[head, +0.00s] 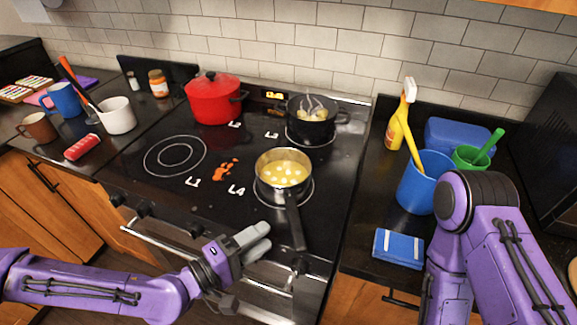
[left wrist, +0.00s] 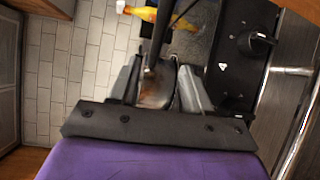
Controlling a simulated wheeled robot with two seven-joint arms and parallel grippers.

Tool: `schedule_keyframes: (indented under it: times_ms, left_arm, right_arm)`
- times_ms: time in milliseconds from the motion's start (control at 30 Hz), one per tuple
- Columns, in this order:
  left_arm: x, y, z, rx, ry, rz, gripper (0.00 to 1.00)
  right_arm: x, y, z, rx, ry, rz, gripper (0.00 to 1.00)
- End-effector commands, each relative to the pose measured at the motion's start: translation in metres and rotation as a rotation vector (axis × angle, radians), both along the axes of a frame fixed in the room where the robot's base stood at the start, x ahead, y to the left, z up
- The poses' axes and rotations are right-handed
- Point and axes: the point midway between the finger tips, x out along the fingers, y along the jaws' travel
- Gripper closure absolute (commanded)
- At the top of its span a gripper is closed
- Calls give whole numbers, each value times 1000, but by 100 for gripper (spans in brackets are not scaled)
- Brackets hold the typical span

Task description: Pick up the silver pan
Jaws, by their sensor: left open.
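The silver pan (head: 268,184) sits on the front right burner of the black stove, with pale chunks in yellow liquid. Its dark handle (head: 296,228) points toward the stove's front edge. My left gripper (head: 262,240) is open, just left of the handle's end and apart from it in the head view. In the left wrist view, a dark bar that looks like the handle (left wrist: 158,45) lies between the open fingers of my left gripper (left wrist: 160,80). Whether it touches them I cannot tell. My right gripper is out of view; only my right arm shows.
A black pot (head: 311,128) steams behind the pan, and a red lidded pot (head: 212,98) stands back left. Orange spill (head: 226,171) marks the stove. A blue container (head: 421,187), sponge (head: 398,249) and spray bottle (head: 401,115) are right. The front left burner is empty.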

Motion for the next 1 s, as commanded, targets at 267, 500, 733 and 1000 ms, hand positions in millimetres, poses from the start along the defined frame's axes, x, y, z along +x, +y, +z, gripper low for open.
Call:
schedule_keyframes:
  times_ms: [267,500,733,1000]
  left_arm:
    - [23,-26,-2,-8,-33,-14,52]
    - [47,-47,4,-7,-25,-10,52]
    - [76,-70,-1,-8,-24,-8,52]
    - [79,-72,-3,-9,-24,-5,55]
  right_arm:
    - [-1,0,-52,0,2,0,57]
    - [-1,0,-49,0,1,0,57]
    - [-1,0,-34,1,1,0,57]
    - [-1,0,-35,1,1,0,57]
